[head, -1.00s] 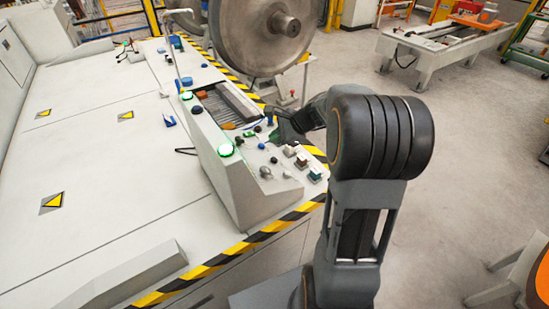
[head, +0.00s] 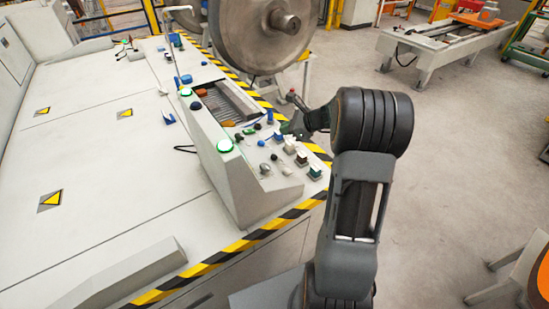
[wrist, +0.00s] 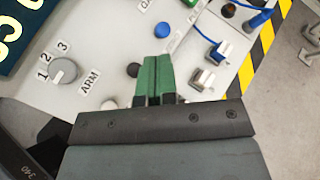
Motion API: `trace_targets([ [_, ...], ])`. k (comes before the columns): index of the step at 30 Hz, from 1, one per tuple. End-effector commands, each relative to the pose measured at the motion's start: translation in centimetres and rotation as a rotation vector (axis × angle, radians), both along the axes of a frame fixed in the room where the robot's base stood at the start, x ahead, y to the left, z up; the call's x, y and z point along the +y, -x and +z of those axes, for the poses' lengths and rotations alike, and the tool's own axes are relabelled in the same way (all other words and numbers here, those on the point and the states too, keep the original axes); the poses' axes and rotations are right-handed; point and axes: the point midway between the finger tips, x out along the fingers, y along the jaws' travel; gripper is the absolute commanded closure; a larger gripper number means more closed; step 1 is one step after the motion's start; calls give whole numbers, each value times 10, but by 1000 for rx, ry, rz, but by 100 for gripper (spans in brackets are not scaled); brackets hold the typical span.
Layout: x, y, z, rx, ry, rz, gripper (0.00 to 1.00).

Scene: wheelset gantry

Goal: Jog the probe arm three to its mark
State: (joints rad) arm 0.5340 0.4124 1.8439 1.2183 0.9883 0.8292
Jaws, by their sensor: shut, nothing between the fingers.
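My gripper (wrist: 156,78) has its two green fingers pressed together, empty, over the control panel (wrist: 105,25). In the wrist view a grey selector knob (wrist: 65,70), marked 1, 2, 3 and ARM, is left of the fingers; its setting is hard to read. A black knob (wrist: 133,70) is just left of the fingertips. Right of them are two metal-based switches, an upper one (wrist: 218,50) with a blue lever and a lower one (wrist: 204,80). In the head view my gripper (head: 286,130) is small above the panel's right side. I cannot make out the probe arms or the mark.
The console (head: 225,180) carries two lit green buttons, one near (head: 224,146) and one farther (head: 185,92). A large steel wheel (head: 250,45) stands behind it. A dark display (wrist: 20,30) with pale characters is at upper left in the wrist view. Open floor (head: 450,170) lies right.

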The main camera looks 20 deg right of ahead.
Motion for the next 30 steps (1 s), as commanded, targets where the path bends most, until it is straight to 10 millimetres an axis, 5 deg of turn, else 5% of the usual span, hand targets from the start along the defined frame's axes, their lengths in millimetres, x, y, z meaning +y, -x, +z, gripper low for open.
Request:
trace_targets([
  [15, 25, 5, -58, -1, 1, 2, 100],
  [30, 30, 6, -66, -1, 1, 0, 100],
])
